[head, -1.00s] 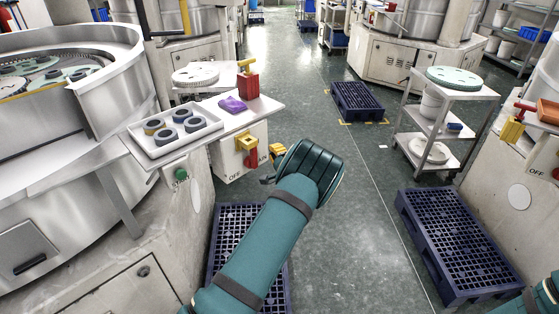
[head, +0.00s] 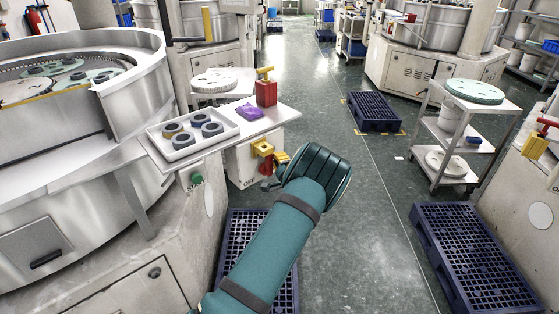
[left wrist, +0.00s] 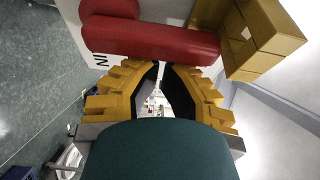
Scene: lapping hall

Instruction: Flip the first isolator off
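The first isolator is a yellow block (head: 262,148) with a red handle on the white box face beside the left machine, with an OFF label below it. In the left wrist view its red handle (left wrist: 150,38) lies across the top, with the yellow block (left wrist: 262,38) to its right and part of a label at its left end. My left gripper (head: 272,176) is just in front of the isolator, partly covering it. In the left wrist view its yellow fingers (left wrist: 163,66) meet closely at the tips, just below the handle; nothing shows between them. Contact cannot be told. My right gripper is out of view.
A tray (head: 183,153) with several dark rings, a purple cloth (head: 249,111) and a red block with a yellow handle (head: 266,92) are on the shelf above. A blue pallet (head: 237,235) lies below. Another isolator (head: 535,146) is at far right.

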